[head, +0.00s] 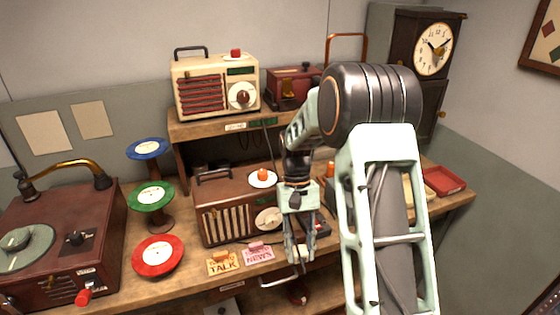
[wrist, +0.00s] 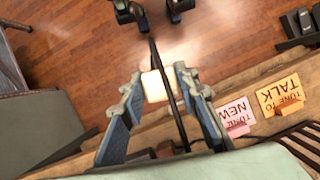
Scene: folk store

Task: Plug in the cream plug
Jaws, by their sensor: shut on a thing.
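My gripper (head: 298,254) hangs over the front edge of the wooden bench, right of the pink card. In the wrist view, the gripper's two fingers (wrist: 160,87) are closed on the cream plug (wrist: 153,88), a small pale block held near the fingertips. A dark cord (wrist: 162,68) runs across the plug between the fingers. In the head view I cannot make out the plug, and no socket is clearly visible.
A brown radio (head: 227,210) stands left of my gripper, with a yellow card (head: 223,263) and a pink card (head: 258,252) before it. A cream radio (head: 203,78) sits on the shelf (head: 197,128). A record player (head: 55,235) is at left. A red tray (head: 444,181) is at right.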

